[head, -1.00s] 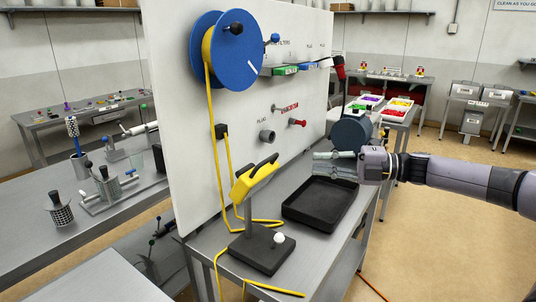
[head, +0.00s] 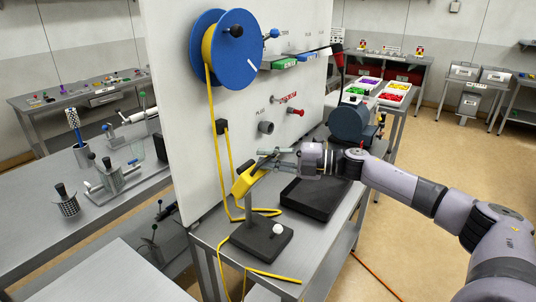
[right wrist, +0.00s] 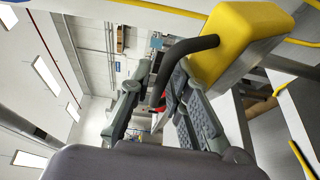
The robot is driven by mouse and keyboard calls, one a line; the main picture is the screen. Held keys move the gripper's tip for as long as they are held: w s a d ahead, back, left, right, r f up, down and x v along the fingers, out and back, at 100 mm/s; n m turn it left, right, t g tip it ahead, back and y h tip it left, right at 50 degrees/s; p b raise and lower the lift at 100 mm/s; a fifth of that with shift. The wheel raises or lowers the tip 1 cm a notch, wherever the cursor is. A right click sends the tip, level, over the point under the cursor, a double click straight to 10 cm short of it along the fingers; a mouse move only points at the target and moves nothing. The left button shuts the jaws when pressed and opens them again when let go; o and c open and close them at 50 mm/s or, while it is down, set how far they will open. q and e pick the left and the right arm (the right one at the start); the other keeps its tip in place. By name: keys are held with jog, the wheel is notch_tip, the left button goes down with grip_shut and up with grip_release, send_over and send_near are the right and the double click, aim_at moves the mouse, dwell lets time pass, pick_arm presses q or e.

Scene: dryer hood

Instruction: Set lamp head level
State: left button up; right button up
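The yellow lamp head (head: 243,184) sits tilted on a thin post above a black base (head: 262,240) with a white knob (head: 278,229). My right gripper (head: 265,160) reaches in from the right at the lamp head's upper end and hides part of it. In the right wrist view the yellow lamp head (right wrist: 235,40) is close at the upper right. Its black handle (right wrist: 185,47) runs down between the fingers of my right gripper (right wrist: 160,85). The fingers are apart, with gaps beside the handle; contact is hard to tell. My left gripper is out of view.
A black tray (head: 318,198) lies right of the lamp, beneath my right arm. A white panel (head: 180,110) with a blue cable reel (head: 226,50) stands behind. A yellow cable (head: 218,160) hangs down to the lamp. A dark cylinder (head: 346,122) stands farther back.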

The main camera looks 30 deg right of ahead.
grip_shut()
dwell(0.8)
